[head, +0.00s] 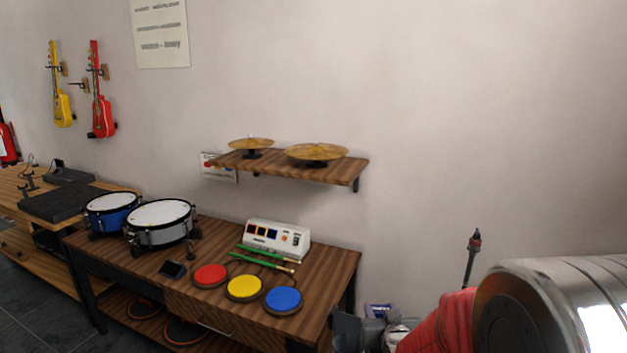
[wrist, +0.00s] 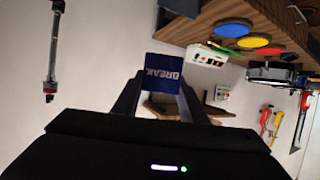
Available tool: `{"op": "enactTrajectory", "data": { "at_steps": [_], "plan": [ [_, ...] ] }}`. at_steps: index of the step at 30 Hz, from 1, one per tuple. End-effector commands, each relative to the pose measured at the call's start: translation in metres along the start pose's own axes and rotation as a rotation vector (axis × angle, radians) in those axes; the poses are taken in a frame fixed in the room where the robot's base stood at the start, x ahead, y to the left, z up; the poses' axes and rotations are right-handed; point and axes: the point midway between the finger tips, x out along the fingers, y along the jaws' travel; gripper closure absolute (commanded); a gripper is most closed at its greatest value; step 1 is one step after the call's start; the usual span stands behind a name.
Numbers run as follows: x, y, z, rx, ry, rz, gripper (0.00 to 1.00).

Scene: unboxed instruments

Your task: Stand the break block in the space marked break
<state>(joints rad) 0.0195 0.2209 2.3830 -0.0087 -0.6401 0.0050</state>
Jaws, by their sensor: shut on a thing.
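The break block (wrist: 164,72) is dark blue with the white word BREAK on its face. In the wrist view my gripper (wrist: 160,85) is shut on it, one dark finger at each side. In the head view my gripper (head: 378,328) is low at the right, beyond the table's right end, with part of the block (head: 380,311) showing. A white device (head: 290,238) with small dark and coloured panels stands on the table; it also shows in the wrist view (wrist: 205,57). I cannot read any space marked break.
On the wooden table (head: 325,262) are red, yellow and blue pads (head: 244,288), green sticks (head: 262,262) and two drums (head: 160,222). A wall shelf (head: 345,168) with two cymbals (head: 317,153) hangs above. Guitars (head: 101,95) hang at the left.

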Motion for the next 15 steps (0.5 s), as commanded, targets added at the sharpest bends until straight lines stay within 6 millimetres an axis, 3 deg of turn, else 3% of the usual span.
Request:
{"op": "enactTrajectory", "data": {
  "at_steps": [3,15],
  "plan": [
    [0.0,-0.0087,-0.0003,-0.006,0.0,-0.013,0.84],
    [-0.0012,-0.0086,0.0084,-0.006,-0.002,-0.013,0.84]
  ]
}}
